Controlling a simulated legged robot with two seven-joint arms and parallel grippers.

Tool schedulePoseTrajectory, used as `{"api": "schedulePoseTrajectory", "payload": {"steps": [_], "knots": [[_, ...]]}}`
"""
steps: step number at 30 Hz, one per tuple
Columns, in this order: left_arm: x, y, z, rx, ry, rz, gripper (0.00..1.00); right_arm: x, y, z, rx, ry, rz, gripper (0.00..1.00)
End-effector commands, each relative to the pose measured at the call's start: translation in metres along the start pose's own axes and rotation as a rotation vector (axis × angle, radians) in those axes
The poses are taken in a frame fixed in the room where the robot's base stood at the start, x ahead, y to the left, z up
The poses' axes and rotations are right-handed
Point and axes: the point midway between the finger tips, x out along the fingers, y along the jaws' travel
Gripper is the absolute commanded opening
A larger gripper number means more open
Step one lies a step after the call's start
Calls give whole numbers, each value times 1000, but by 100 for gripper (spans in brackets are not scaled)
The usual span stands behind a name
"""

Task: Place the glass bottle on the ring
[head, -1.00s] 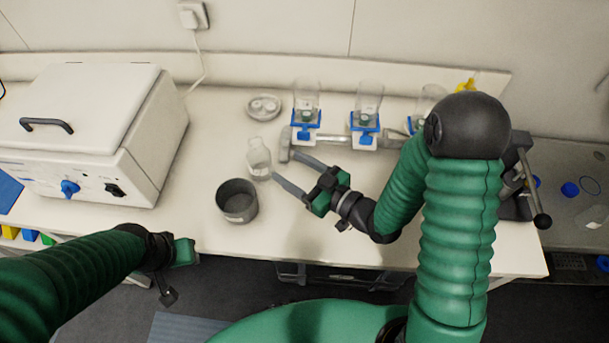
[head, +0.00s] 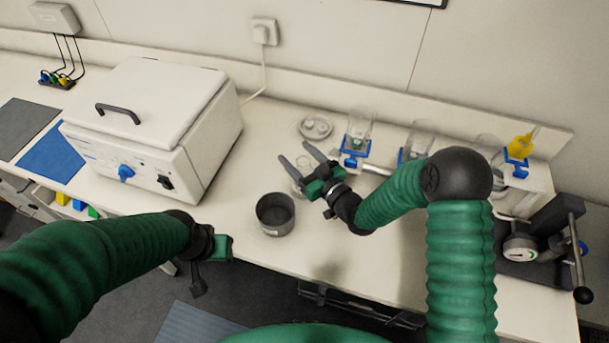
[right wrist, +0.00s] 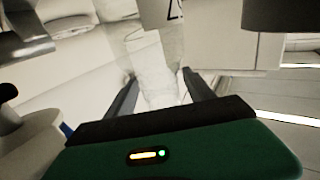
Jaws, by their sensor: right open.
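The clear glass bottle (head: 302,164) stands on the bench between the fingers of my right gripper (head: 294,151). The fingers are open and reach around it, partly hiding it. In the right wrist view the bottle (right wrist: 148,55) shows pale and blurred between the two dark fingers (right wrist: 158,85); contact cannot be told. A small round dish-like item (head: 315,127) lies on the bench behind the gripper; I cannot tell whether it is the ring. My left gripper (head: 222,248) hangs low at the bench's front edge, away from the bottle; its jaw state is unclear.
A dark grey open pot (head: 275,215) stands just in front of the bottle. A white lidded incubator box (head: 150,125) fills the left. Clear vessels on blue holders (head: 358,130) line the back right. A gauge device (head: 520,250) stands at the right edge.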

Motion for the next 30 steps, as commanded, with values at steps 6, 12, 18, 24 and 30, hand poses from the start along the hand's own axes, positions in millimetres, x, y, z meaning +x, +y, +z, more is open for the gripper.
{"api": "schedulePoseTrajectory", "payload": {"steps": [6,12,18,24,30], "knots": [[-1,0,0,0,0,0,36,5,0,0,1,-1,1,62],[-1,0,0,0,0,0,36,5,0,0,0,-1,1,42],[-1,0,0,0,0,0,36,5,0,1,0,-1,1,16],[-1,0,0,0,0,0,36,5,0,1,0,-2,1,0],[-1,0,0,0,0,0,36,5,0,1,0,-2,1,0]]}}
